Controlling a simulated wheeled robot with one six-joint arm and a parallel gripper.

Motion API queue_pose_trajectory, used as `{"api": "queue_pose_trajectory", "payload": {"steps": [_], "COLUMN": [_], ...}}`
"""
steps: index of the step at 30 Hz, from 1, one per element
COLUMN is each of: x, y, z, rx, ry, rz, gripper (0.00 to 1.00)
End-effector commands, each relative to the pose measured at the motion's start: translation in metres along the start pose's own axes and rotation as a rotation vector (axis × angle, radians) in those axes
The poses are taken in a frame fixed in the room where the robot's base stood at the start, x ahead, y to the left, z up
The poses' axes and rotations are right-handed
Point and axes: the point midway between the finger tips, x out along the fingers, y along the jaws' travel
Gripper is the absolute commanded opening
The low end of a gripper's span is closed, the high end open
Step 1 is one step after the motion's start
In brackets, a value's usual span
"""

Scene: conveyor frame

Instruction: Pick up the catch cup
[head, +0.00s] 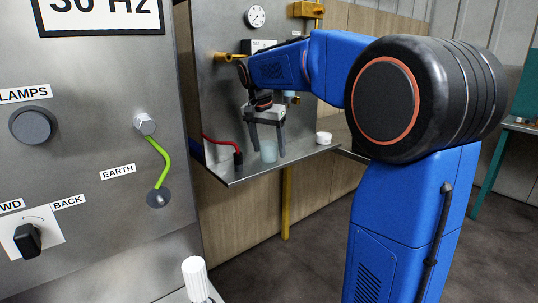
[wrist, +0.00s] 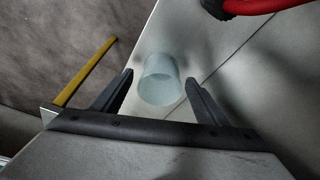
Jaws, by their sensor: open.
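The catch cup (head: 269,151) is a small translucent pale blue-green cup. It stands on a grey metal shelf (head: 300,150) below the panel. In the wrist view the cup (wrist: 160,80) appears between the two dark fingertips of my gripper (wrist: 158,84), with a gap on each side. My gripper (head: 267,147) is open and points down at the cup in the head view. The fingers do not appear to touch the cup. How deep the fingers reach around it is hard to tell.
A red hose (head: 221,145) ends in a black fitting left of the cup; it also shows in the wrist view (wrist: 250,5). A white round object (head: 324,138) sits to the right on the shelf. A yellow post (head: 287,205) stands under the shelf. A gauge (head: 256,16) is above.

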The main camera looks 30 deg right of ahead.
Motion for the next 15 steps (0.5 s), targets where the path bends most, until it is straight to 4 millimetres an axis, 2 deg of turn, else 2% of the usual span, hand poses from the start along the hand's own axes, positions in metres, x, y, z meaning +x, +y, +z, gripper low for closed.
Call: {"api": "queue_pose_trajectory", "payload": {"steps": [3,10,11,15], "x": [0.0077,0.0087,0.0086,0.0085], "y": [0.0002,0.0002,0.0001,0.0001], "z": [0.0001,0.0,0.0,-0.0001], "rx": [0.0,0.0,0.0,0.0], "ry": [0.0,0.0,0.0,0.0], "rz": [0.0,0.0,0.0,0.0], "gripper": [0.67,0.67,0.63,0.29]}}
